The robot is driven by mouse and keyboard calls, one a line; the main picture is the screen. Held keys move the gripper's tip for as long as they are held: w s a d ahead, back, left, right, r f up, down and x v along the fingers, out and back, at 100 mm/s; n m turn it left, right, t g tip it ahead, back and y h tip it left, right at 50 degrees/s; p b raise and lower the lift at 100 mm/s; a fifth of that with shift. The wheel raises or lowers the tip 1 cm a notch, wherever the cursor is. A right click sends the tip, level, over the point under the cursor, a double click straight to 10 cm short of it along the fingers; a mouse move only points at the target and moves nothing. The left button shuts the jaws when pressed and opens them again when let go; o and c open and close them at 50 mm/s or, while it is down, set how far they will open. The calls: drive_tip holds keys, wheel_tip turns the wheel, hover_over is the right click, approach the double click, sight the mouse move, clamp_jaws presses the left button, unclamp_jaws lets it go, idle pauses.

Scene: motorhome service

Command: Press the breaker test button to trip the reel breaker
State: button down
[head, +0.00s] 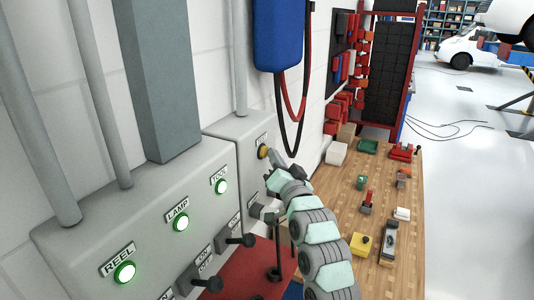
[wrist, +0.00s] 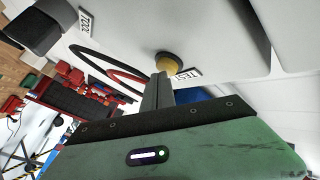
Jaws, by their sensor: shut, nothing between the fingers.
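The yellow test button (head: 263,151) is on the side box at the far end of the grey panel, under a small label. In the wrist view the button (wrist: 168,60) is above the fingertips, with the TEST label (wrist: 187,75) beside it. My gripper (head: 274,157) is shut and empty, its tips pointing at the button. In the wrist view the fingertips (wrist: 162,77) overlap the button's lower edge; I cannot tell whether they touch it. The REEL lamp (head: 124,272) is lit green. Its breaker lever is the black handle (head: 207,284) below.
The LAMP (head: 181,222) and TOOL (head: 221,187) lamps are also green. Another black lever (head: 241,241) sticks out near my arm. A blue box (head: 278,35) with hanging red and black cables is above. A wooden bench (head: 335,215) with several small items lies to the right.

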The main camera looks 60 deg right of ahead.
drive_tip(key=shift+w, duration=0.1)
idle(0.4)
drive_tip(key=shift+s+b, duration=0.35)
drive_tip(key=shift+s, duration=0.5)
drive_tip(key=s, duration=0.1)
drive_tip(key=s+b, duration=0.1)
drive_tip(key=s, duration=0.3)
drive_tip(key=shift+d+b, duration=0.3)
idle(0.6)
